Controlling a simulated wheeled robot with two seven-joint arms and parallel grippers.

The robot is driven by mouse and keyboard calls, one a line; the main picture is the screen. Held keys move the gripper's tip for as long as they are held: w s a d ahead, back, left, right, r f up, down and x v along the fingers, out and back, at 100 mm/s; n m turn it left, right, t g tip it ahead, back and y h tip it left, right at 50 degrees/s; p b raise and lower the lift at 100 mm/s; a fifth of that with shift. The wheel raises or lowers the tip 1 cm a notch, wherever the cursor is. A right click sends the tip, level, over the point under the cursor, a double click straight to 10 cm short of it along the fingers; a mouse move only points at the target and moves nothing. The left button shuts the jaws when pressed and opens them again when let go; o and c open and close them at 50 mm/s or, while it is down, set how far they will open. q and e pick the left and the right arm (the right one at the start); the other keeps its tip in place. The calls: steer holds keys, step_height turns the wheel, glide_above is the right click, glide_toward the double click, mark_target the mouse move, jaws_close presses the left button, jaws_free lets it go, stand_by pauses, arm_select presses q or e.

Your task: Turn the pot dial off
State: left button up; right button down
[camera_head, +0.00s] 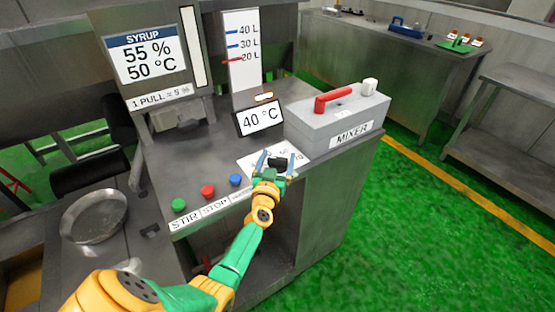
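The pot dial (278,161) is a small black knob on a white, marked plate (251,157) on the console top, left of the mixer box. My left gripper (275,160) is over the plate, with its two fingers apart, one on each side of the dial. I cannot tell whether the fingers touch it. The gripper hides part of the dial and most of its markings, so its setting cannot be read. My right gripper is not in view.
Green (179,205), red (207,191) and blue (236,180) buttons line the console's front edge. A grey mixer box (345,112) with a red lever (333,99) stands right. A 40 °C display (260,118) stands behind. A metal bowl (94,215) is at left.

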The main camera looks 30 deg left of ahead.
arm_select(q)
steer(key=c, duration=0.9)
steer(key=shift+c, duration=0.2)
steer(key=shift+y, duration=0.3)
steer(key=shift+d+n+g+y+p, duration=0.1)
steer(key=shift+n+g+y+p, duration=0.35)
steer(key=shift+n+y, duration=0.25)
steer(key=shift+n+g+y, duration=0.75)
steer(key=shift+n+y, duration=0.05)
steer(key=shift+y, duration=0.2)
steer(key=shift+f+n+g+y+b, duration=0.15)
steer(key=shift+n+g+y+b, duration=0.25)
steer(key=shift+y+b, duration=0.1)
steer(key=n+g+y+b, duration=0.2)
steer(key=b, duration=0.2)
steer(key=n+g+y+b, duration=0.2)
steer(key=g+b, duration=0.1)
steer(key=b, duration=0.1)
steer(key=shift+f+n+g+b, duration=0.2)
steer(key=shift+n+g+b, duration=0.1)
steer(key=shift+b, duration=0.05)
steer(key=shift+s+r+n+g+y+b, duration=0.1)
steer(key=shift+r+n+g+y+b, duration=0.2)
steer(key=shift+g+b, duration=0.35)
